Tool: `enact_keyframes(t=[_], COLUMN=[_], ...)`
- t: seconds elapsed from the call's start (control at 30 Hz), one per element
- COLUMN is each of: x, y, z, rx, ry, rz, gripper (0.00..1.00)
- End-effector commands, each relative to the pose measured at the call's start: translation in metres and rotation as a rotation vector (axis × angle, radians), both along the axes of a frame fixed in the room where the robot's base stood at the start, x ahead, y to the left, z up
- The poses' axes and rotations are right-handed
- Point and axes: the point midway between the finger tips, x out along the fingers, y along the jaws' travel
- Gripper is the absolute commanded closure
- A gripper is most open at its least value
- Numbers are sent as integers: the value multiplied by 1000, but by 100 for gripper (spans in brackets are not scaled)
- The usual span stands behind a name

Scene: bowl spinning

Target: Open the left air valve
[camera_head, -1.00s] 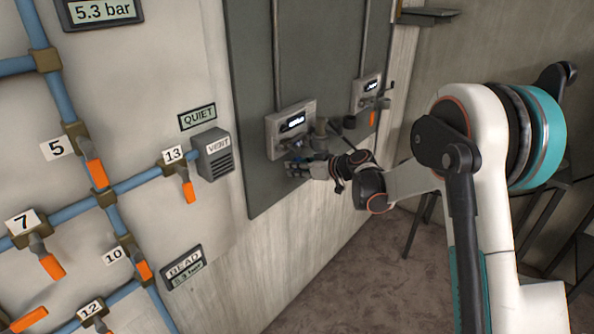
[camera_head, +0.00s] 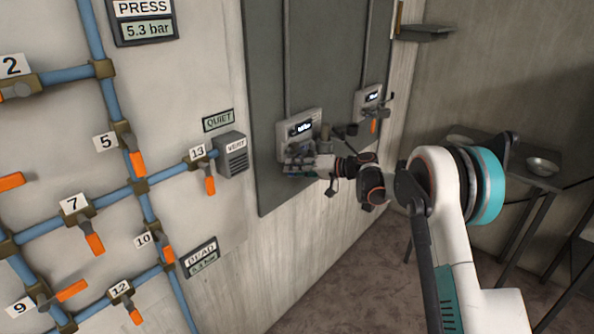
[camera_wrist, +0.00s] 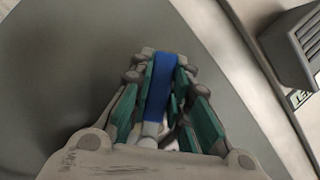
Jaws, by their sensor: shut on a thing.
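The left air valve unit (camera_head: 298,128) is a light grey box with a small lit display, on the dark grey panel. My gripper (camera_head: 297,164) is at its lower part and hides much of what sits there. In the wrist view, my gripper (camera_wrist: 160,85) is shut on a blue handle (camera_wrist: 161,88), with teal finger pads on both sides of it. The handle's angle to the valve body is hard to tell. The right valve unit (camera_head: 368,97) has an orange handle (camera_head: 374,126) hanging down.
To the left, a pale wall carries blue pipes (camera_head: 115,197) with several numbered orange-handled valves. A grey vent box (camera_head: 233,157) stands out from the wall left of the panel. A dark table with metal bowls (camera_head: 541,167) is at the right.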

Motion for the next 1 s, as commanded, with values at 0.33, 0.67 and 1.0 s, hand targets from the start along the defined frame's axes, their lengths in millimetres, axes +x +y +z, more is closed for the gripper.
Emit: enact_keyframes(t=[0.33,0.67,1.0], x=[-8,-10,-10], y=[6,7,8], z=[18,32,38], rx=[199,340,403], ry=[254,435,517], rz=[-1,-2,-3], gripper=[100,100,100])
